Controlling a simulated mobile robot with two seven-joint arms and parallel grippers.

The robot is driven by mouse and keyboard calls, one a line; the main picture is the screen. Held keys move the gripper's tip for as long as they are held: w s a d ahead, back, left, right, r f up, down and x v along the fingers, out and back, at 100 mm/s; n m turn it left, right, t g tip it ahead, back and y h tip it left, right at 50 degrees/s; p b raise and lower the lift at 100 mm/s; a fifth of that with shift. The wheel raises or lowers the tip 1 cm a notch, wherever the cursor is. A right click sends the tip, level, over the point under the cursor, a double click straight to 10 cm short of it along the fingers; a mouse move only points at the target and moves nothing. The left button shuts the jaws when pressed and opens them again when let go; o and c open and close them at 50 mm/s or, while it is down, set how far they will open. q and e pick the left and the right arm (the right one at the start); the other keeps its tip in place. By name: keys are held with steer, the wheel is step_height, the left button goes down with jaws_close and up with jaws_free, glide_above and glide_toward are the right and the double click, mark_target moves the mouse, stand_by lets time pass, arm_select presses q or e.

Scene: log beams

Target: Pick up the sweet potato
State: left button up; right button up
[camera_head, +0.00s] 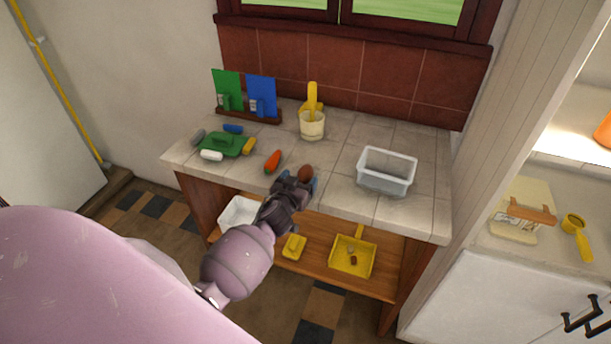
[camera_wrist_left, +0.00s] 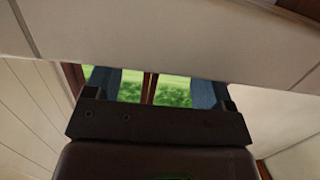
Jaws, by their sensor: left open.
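The sweet potato (camera_head: 305,174), a small brown rounded lump, is at the front edge of the tiled counter in the head view. My left gripper (camera_head: 298,183) is right at it on the near side, with a blue finger showing just right of and below it. Whether they touch I cannot tell. In the left wrist view the two blue fingers of the left gripper (camera_wrist_left: 153,88) stand apart, with window light between them. The sweet potato does not show there. My right gripper is not in view.
An orange carrot (camera_head: 273,160) lies just left of the sweet potato. A white bin (camera_head: 387,171) stands to the right, a cup with a yellow utensil (camera_head: 312,124) behind. A green item (camera_head: 226,145) lies left. A yellow tray (camera_head: 352,258) is on the lower shelf.

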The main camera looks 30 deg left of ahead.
mark_target(305, 173)
arm_select(q)
steer(key=shift+x, duration=2.2)
steer(key=shift+d, duration=0.2)
steer(key=shift+c, duration=0.2)
steer(key=c, duration=1)
